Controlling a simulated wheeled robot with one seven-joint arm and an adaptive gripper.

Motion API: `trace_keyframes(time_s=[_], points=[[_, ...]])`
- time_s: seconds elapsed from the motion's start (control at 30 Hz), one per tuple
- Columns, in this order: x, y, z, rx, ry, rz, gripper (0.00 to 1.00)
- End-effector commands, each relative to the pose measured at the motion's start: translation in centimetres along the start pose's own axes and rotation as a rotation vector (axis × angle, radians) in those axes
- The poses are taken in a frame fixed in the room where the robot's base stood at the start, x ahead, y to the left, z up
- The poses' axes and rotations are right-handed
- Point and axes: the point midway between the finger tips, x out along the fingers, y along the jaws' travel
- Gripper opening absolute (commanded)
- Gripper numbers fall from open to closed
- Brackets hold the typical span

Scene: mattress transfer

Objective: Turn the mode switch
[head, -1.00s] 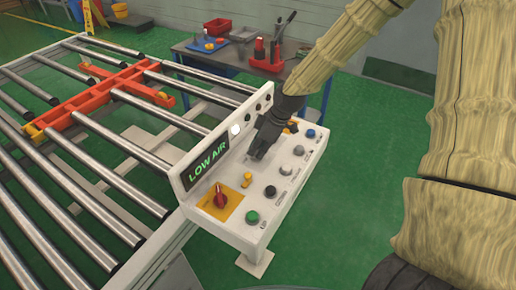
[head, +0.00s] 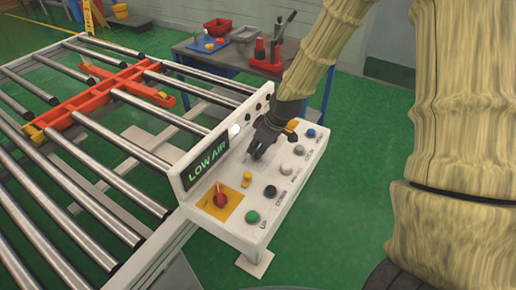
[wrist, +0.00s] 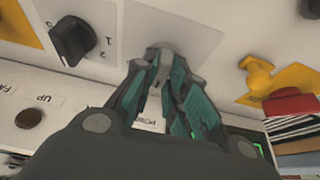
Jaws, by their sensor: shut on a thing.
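A white control panel (head: 236,212) stands at the end of the roller conveyor. My gripper (head: 255,155) reaches down onto its top face, near the upright back plate. In the wrist view the fingers of my gripper (wrist: 162,62) close around a small pale grey knob (wrist: 161,48), mostly hidden between them. A white label beginning "POW" shows between the fingers. A black rotary knob (wrist: 73,40) with marks including "2" is beside it, apart from the fingers. I cannot tell from the labels which knob is the mode switch.
A red knob on a yellow plate (head: 220,197), a small yellow knob (head: 246,179), a black button (head: 270,191) and a green button (head: 252,216) share the panel. A lit "LOW AIR" display (head: 207,162) is on the back plate.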

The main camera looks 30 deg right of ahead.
Motion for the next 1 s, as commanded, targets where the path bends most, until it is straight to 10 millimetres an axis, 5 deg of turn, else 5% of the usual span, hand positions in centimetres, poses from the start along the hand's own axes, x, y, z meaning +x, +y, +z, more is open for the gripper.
trace_keyframes(time_s=[0.17,0.2,0.3,0.67,1.0], points=[[-0.2,0.2,-0.5,-0.002,0.008,0.005,0.0],[-0.2,0.3,-0.5,-0.002,0.008,0.006,0.21],[-0.2,0.2,-0.4,-0.002,0.007,0.004,0.36],[-0.2,0.1,-0.1,-0.001,0.003,0.001,0.36],[-3.3,0.1,-0.2,-0.001,0.004,0.002,0.36]])
